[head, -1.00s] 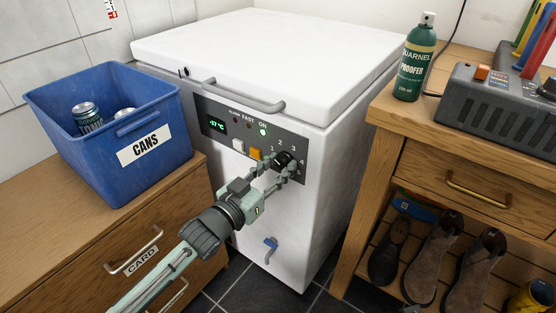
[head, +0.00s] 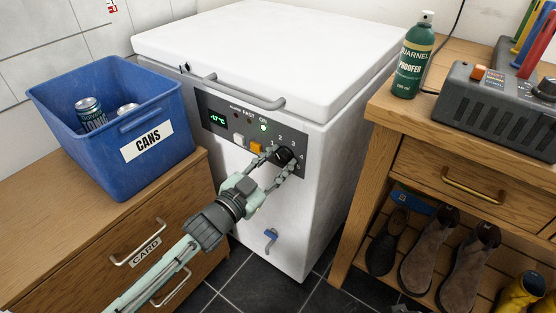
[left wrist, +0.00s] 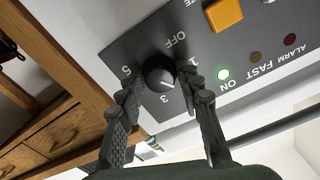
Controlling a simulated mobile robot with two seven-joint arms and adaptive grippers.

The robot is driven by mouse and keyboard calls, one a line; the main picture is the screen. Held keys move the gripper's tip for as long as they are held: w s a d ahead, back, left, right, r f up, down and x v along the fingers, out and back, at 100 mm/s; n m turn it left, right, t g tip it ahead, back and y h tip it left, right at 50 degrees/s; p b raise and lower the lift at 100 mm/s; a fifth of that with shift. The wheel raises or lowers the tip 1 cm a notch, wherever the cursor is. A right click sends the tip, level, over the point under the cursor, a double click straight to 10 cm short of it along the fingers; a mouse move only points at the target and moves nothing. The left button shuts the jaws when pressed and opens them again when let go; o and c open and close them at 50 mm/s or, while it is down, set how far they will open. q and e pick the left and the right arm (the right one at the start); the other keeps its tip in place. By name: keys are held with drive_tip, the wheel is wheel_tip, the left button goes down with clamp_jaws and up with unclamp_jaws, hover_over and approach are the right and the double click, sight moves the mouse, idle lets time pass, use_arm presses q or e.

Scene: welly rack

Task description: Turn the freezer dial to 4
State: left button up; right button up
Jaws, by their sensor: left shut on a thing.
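The freezer dial (head: 285,154) is a round black knob on the grey control panel (head: 230,139) at the front of the white chest freezer (head: 270,55). My left gripper (head: 279,162) is shut on the dial, with one finger on each side of it. In the left wrist view the dial (left wrist: 159,72) sits between the fingers, and its white mark points to the lower right, between 3 and 1. The labels OFF, 1, 3 and 5 show there; 2 and 4 are hidden by the fingers. My right gripper is not in view.
An orange switch (head: 256,147) and a white switch (head: 239,141) sit left of the dial. A blue CANS crate (head: 108,140) stands on the wooden drawer unit at left. A wooden bench (head: 440,130) with shoes beneath stands at right. A blue tap (head: 271,236) is below the panel.

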use_arm(q)
drive_tip(key=o, duration=1.2)
drive_tip(key=shift+s+a, duration=0.15)
drive_tip(key=shift+s, duration=0.05)
drive_tip(key=v, duration=1.1)
drive_tip(key=shift+s+a, duration=0.1)
drive_tip(key=shift+s, duration=0.1)
